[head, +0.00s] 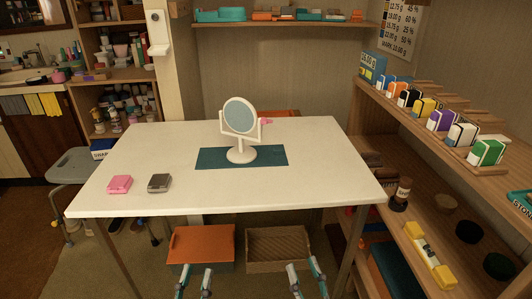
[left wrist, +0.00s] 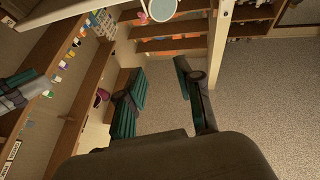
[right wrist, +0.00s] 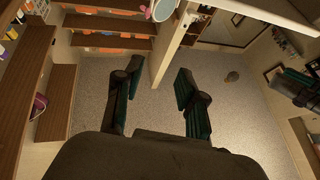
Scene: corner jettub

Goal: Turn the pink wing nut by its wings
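The pink wing nut (head: 266,121) is on the right side of a white round mirror (head: 240,117), at its pivot. The mirror stands upright on a teal mat (head: 274,156) on the white table (head: 310,195). The wing nut's wings are small here. Pink also shows by the mirror in the left wrist view (left wrist: 142,16) and in the right wrist view (right wrist: 143,10). My left gripper (head: 194,267) is open and empty, below the table's front edge. My right gripper (head: 303,265) is open and empty to its right, also below the front edge. Both are far from the wing nut.
A pink block (head: 120,184) and a grey block (head: 159,182) lie at the table's left front. An orange box (head: 202,244) and a brown basket (head: 277,246) are under the table. Shelves (head: 440,170) with goods stand close on the right. The table's right front is clear.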

